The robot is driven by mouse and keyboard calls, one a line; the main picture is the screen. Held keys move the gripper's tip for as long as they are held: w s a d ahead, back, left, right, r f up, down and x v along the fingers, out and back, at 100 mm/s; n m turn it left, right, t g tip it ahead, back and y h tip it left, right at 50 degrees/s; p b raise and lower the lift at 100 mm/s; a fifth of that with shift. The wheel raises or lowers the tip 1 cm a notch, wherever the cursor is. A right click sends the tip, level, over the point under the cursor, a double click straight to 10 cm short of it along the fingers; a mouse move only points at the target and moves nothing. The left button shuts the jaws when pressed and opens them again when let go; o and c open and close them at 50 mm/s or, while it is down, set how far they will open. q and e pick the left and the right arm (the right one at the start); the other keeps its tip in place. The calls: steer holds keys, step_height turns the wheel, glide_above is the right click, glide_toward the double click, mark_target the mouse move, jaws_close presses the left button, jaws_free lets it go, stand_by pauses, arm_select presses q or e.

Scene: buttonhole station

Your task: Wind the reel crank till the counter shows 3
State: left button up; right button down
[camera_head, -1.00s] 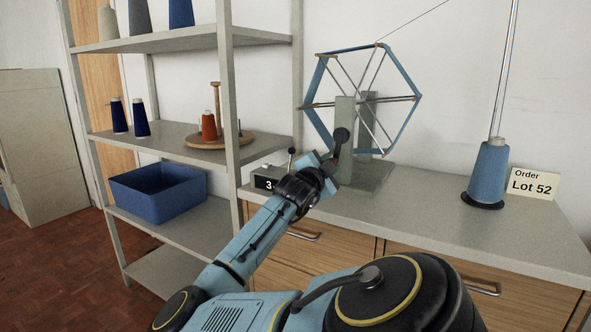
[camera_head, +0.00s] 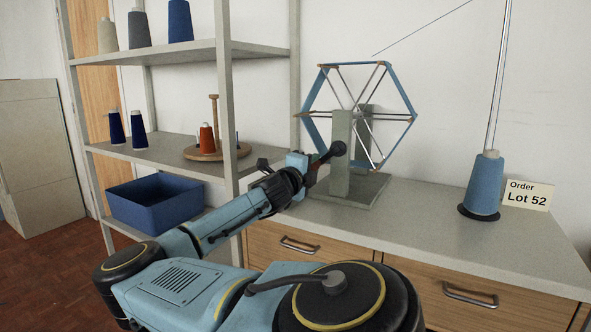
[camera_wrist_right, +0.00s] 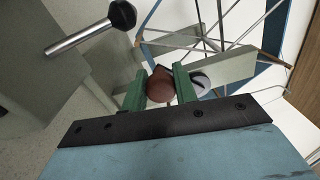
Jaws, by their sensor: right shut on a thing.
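The reel (camera_head: 405,95), a blue six-sided frame with thin spokes, stands on a grey-green post (camera_head: 341,155) on the cabinet top. Its dark crank (camera_head: 338,149) is on the near side, with a round black end. My right gripper (camera_head: 310,168) reaches it from the left. In the right wrist view the green fingers of my right gripper (camera_wrist_right: 160,82) are shut on the reddish-brown crank handle (camera_wrist_right: 161,86). The counter's face is hidden behind my right arm in the head view, so I cannot read it now. My left gripper is out of view.
A blue cone of yarn (camera_head: 485,187) and an order card (camera_head: 527,195) stand at the right on the cabinet top (camera_head: 430,210). Shelves at the left hold cones and a blue bin (camera_head: 155,207). A metal rod with a black knob (camera_wrist_right: 122,14) shows in the wrist view.

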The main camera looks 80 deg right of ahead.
steer(key=shift+r, duration=0.15)
steer(key=shift+m, duration=0.3)
steer(key=c, duration=1.1)
jaws_free()
steer(key=shift+a+r, duration=0.15)
